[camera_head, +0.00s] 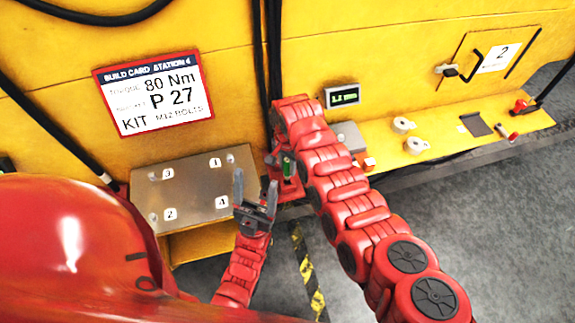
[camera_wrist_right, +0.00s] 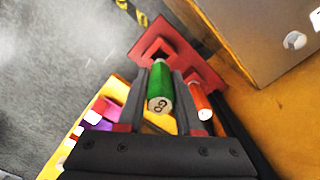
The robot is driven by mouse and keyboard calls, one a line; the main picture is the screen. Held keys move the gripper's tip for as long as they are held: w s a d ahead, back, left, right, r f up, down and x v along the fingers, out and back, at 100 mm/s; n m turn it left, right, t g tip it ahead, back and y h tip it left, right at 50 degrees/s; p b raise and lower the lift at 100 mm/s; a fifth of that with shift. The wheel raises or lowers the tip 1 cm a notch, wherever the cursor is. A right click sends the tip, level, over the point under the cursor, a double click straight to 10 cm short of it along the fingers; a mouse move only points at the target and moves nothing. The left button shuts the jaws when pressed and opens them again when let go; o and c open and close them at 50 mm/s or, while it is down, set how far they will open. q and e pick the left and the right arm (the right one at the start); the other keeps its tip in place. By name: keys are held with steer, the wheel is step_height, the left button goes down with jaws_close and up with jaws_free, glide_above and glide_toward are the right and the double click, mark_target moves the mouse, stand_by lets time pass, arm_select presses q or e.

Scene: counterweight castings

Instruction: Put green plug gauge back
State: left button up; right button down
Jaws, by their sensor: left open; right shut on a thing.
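The green plug gauge (camera_wrist_right: 160,88), marked GO on its near end, is between the fingers of my right gripper (camera_wrist_right: 161,74), which is shut on it. I cannot tell whether the gauge touches the holder. In the head view the green gauge (camera_head: 287,168) is a small patch near the yellow wall, partly hidden by my right arm. My left gripper (camera_head: 255,180) is open and empty, in front of the metal plate's right edge.
A metal plate (camera_head: 190,188) with numbered spots stands at left. Cables hang down the wall. Grey floor is free at right.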

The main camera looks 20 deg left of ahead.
mark_target(287, 176)
steer(key=shift+f+b, duration=1.9)
steer(key=shift+f, duration=0.35)
steer(key=shift+f+b, duration=0.35)
steer(key=shift+b, duration=0.05)
steer(key=c, duration=0.5)
jaws_free()
steer(key=shift+r, duration=0.1)
